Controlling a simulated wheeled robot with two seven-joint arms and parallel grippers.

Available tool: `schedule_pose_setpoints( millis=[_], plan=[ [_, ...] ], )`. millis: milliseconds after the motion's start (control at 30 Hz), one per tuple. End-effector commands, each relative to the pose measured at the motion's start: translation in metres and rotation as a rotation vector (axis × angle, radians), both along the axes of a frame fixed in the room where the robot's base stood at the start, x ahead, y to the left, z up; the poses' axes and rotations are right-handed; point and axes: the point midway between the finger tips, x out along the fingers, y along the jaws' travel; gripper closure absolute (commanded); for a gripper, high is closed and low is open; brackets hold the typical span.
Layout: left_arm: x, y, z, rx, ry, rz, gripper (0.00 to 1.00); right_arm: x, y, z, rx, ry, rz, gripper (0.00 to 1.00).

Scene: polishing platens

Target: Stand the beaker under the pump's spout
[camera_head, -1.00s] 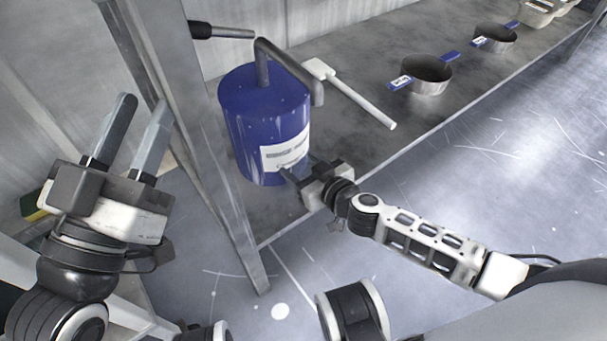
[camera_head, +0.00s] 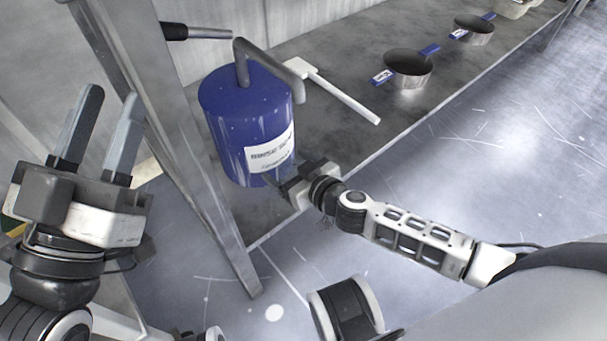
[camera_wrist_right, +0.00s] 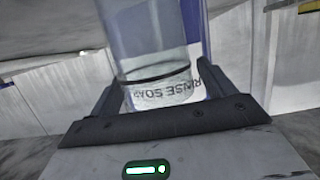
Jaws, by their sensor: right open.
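The pump is a blue drum (camera_head: 245,115) labelled rinse soap, with a grey bent spout (camera_head: 272,62) on top. It stands on the grey shelf, and its spout reaches out to the right. A clear beaker (camera_wrist_right: 155,70) shows in the right wrist view between the fingers of my right gripper (camera_wrist_right: 160,88), with the drum's label visible through it. In the head view the beaker is hard to make out. My right gripper (camera_head: 284,178) is open at the drum's lower front. My left gripper (camera_head: 110,115) is open and empty at the left, away from the pump.
A metal shelf post (camera_head: 180,150) stands between my left gripper and the drum. A white-handled tool (camera_head: 340,95) lies right of the drum. A dark nozzle (camera_head: 190,32) is behind the spout.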

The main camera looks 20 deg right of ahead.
Motion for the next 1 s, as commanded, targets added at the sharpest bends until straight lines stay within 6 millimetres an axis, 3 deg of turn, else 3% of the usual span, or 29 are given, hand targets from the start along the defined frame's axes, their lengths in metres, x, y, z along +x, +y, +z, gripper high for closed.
schedule_pose_setpoints(
  millis=[300, 500, 700, 1000],
  plan=[
    [-0.001, -0.002, -0.041, -0.085, 0.371, -0.033, 0.64, -0.059, -0.021, 0.020, -0.005, 0.007, 0.003, 0.18],
    [-0.007, -0.004, -0.057, -0.114, 0.491, -0.051, 0.64, -0.092, -0.033, 0.029, -0.004, 0.005, 0.001, 0.18],
    [-0.009, -0.005, -0.062, -0.124, 0.532, -0.059, 0.64, -0.106, -0.039, 0.034, -0.003, 0.002, 0.001, 0.18],
    [-0.009, -0.005, -0.063, -0.124, 0.537, -0.060, 0.64, -0.107, -0.039, 0.034, -0.002, 0.001, 0.001, 0.18]
  ],
)
